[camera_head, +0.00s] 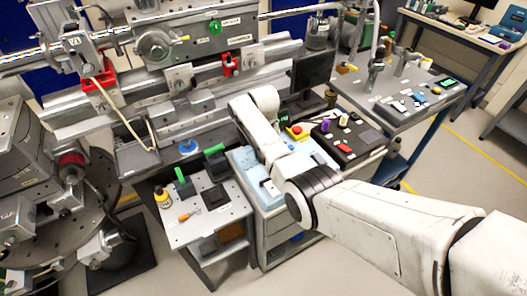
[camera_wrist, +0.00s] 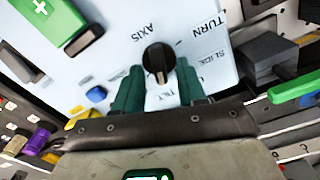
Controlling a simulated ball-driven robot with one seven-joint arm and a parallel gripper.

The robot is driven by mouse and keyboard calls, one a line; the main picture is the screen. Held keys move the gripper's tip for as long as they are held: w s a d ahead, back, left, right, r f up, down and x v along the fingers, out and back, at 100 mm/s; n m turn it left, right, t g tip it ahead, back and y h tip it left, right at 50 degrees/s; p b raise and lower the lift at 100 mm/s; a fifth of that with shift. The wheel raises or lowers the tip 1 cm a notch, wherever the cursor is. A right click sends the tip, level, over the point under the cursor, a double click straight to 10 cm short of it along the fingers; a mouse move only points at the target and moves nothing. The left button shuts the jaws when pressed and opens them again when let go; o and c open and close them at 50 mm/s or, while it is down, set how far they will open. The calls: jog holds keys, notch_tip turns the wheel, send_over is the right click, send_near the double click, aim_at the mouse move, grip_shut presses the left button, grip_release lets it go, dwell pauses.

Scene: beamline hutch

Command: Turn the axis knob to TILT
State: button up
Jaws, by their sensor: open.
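In the wrist view a black axis knob (camera_wrist: 158,60) stands on a pale blue panel (camera_wrist: 110,45). The words AXIS, TURN, SLIDE and TILT are printed around it, appearing upside down. The knob's grip bar runs roughly up and down the picture, with TILT just below it; which end is the pointer I cannot tell. My gripper (camera_wrist: 158,68) is open, with one green finger on each side of the knob; contact is not clear. In the head view my arm hides the gripper and knob, and part of the panel (camera_head: 243,158) shows beside it.
A blue button (camera_wrist: 96,94) lies left of the fingers and a green box with a white cross (camera_wrist: 45,15) is at upper left. In the head view, a red emergency button (camera_head: 296,131) and a black control box (camera_head: 345,140) stand behind my arm. A side table (camera_head: 225,222) is at left.

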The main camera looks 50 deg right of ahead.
notch_tip(320, 180, up, 10)
jog(key=shift+r+b, duration=0.2)
jog(key=shift+b, duration=0.1)
dwell(0.6)
